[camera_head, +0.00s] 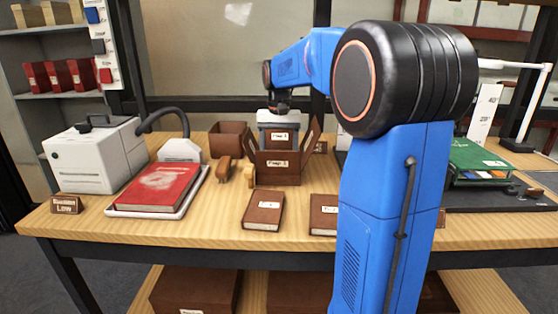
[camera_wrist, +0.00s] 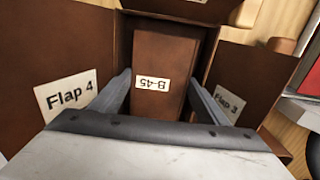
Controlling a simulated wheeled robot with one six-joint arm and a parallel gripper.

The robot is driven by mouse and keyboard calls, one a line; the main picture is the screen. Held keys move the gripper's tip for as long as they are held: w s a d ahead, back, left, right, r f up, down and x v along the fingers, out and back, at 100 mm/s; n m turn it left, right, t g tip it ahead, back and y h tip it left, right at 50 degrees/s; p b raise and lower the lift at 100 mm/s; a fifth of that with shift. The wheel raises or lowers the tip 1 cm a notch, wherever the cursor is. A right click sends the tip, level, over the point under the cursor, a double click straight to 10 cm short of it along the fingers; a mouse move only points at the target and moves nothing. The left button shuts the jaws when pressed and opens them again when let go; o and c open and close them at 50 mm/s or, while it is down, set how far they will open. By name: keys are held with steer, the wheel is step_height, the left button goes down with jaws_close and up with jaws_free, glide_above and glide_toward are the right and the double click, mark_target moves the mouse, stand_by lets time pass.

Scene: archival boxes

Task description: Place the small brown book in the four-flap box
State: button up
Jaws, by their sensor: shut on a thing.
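A small brown book (camera_wrist: 165,50) with an upside-down label reading B-45 is between the fingers of my gripper (camera_wrist: 160,82) in the wrist view. My gripper is shut on it. The brown four-flap box (camera_head: 277,176) stands at the middle of the table, its flaps spread open. Flap 4 (camera_wrist: 45,75) is left of the book and Flap 3 (camera_wrist: 240,80) right of it in the wrist view. My gripper (camera_head: 279,134) is over the box in the head view. The book's lower end is hidden, so I cannot tell whether it touches the box floor.
Two other brown books (camera_head: 263,211) and (camera_head: 323,214) lie in front of the box. A red book (camera_head: 155,188) on a white tray and a white machine (camera_head: 92,157) are at left. Green folders (camera_head: 480,157) are at right.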

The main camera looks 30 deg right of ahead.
steer(key=shift+f, duration=0.8)
steer(key=shift+f, duration=0.1)
steer(key=o, duration=0.9)
step_height(320, 180, up, 12)
